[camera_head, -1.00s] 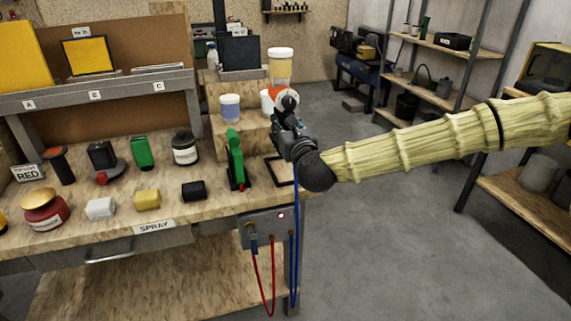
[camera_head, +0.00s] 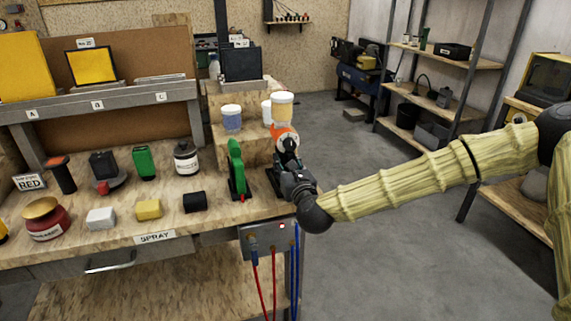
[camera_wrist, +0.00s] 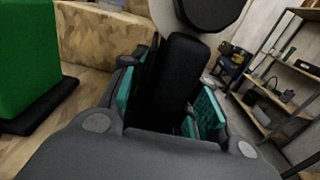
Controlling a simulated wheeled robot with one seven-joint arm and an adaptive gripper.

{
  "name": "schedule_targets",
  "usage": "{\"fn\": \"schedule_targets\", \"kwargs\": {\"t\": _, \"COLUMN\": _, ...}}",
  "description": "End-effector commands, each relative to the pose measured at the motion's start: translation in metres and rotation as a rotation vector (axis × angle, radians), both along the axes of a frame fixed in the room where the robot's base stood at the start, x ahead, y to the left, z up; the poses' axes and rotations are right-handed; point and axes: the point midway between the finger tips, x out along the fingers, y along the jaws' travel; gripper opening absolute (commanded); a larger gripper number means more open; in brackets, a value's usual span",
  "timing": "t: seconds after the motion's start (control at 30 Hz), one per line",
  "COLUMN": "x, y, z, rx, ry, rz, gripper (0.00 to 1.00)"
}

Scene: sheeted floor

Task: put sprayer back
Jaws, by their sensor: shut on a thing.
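The sprayer (camera_head: 284,136) has an orange and white body with a clear cup of orange liquid on top. It stands roughly upright at the right end of the bench. My gripper (camera_head: 289,167) is shut on its black handle, which shows between the teal finger pads in the wrist view (camera_wrist: 172,90). A black frame (camera_head: 272,180) on the bench top is partly hidden by my gripper. I cannot tell whether the sprayer's bottom touches it.
A green tool (camera_head: 237,168) on a black base stands close left of my gripper; it also fills the left of the wrist view (camera_wrist: 38,55). Jars (camera_head: 232,118) stand on a wooden step behind. A hose panel (camera_head: 268,240) hangs on the bench front. The floor at right is clear.

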Motion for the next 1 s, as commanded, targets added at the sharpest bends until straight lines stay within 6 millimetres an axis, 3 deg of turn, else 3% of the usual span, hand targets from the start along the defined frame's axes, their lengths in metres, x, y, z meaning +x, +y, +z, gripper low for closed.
{"fn": "schedule_targets", "kwargs": {"t": 0.27, "x": 0.0, "y": 0.0, "z": -0.002, "rx": 0.001, "ry": -0.003, "rz": 0.0, "gripper": 0.23}}
{"fn": "schedule_targets", "kwargs": {"t": 0.3, "x": 0.0, "y": 0.0, "z": -0.002, "rx": 0.0, "ry": 0.0, "rz": 0.0, "gripper": 0.37}}
{"fn": "schedule_targets", "kwargs": {"t": 0.4, "x": 0.0, "y": 0.0, "z": -0.002, "rx": 0.0, "ry": 0.0, "rz": 0.0, "gripper": 0.53}}
{"fn": "schedule_targets", "kwargs": {"t": 0.83, "x": -0.001, "y": 0.0, "z": 0.002, "rx": 0.0, "ry": 0.0, "rz": 0.0, "gripper": 0.53}}
{"fn": "schedule_targets", "kwargs": {"t": 1.0, "x": -0.023, "y": -0.008, "z": -0.001, "rx": 0.001, "ry": 0.003, "rz": 0.0, "gripper": 0.53}}
